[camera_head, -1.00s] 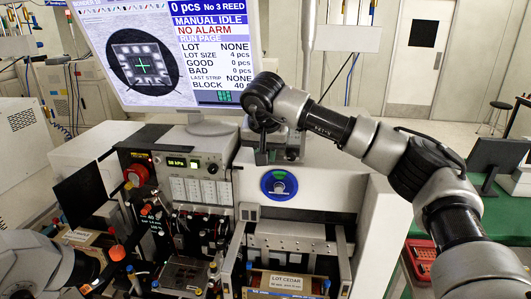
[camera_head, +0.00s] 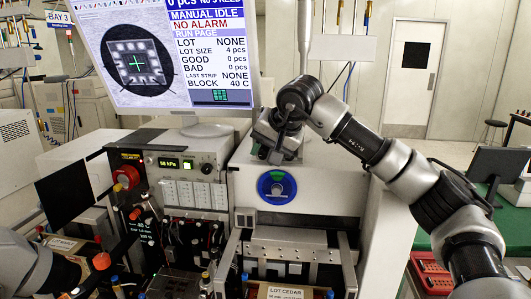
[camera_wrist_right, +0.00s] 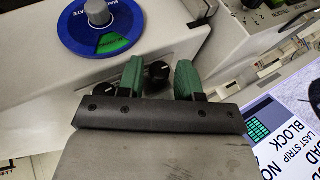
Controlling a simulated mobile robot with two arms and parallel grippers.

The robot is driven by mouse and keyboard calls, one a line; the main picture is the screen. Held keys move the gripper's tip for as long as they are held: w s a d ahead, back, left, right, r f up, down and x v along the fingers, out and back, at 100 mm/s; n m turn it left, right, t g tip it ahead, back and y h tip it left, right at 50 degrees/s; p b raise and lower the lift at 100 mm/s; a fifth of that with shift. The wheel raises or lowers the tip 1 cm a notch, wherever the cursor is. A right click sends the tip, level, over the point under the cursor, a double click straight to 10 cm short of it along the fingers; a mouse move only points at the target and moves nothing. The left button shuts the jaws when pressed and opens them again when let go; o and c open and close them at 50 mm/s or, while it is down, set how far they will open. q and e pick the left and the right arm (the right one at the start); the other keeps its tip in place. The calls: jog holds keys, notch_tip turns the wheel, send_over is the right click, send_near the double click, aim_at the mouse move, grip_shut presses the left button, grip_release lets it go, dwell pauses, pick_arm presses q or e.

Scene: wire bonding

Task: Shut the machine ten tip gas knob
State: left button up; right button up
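My right gripper (camera_head: 276,152) is over the front top of the white machine housing, above the blue round dial. In the right wrist view its two green fingers (camera_wrist_right: 158,82) stand apart. A small black knob (camera_wrist_right: 155,73) shows between them, with a visible gap at least on its left side. A second black knob (camera_wrist_right: 104,85) sits left of the fingers, partly hidden. No label is readable by either knob, so I cannot tell which is the tip gas knob. My left arm enters at lower left; its fingers are not visible.
The blue dial (camera_head: 277,187) with a grey centre knob (camera_wrist_right: 97,12) is near the right gripper. The monitor (camera_head: 165,55) stands behind. The kPa panel (camera_head: 185,165) and a red button (camera_head: 127,176) are left. Green table (camera_head: 420,243) is at right.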

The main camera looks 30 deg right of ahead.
jog(key=shift+o, duration=0.9)
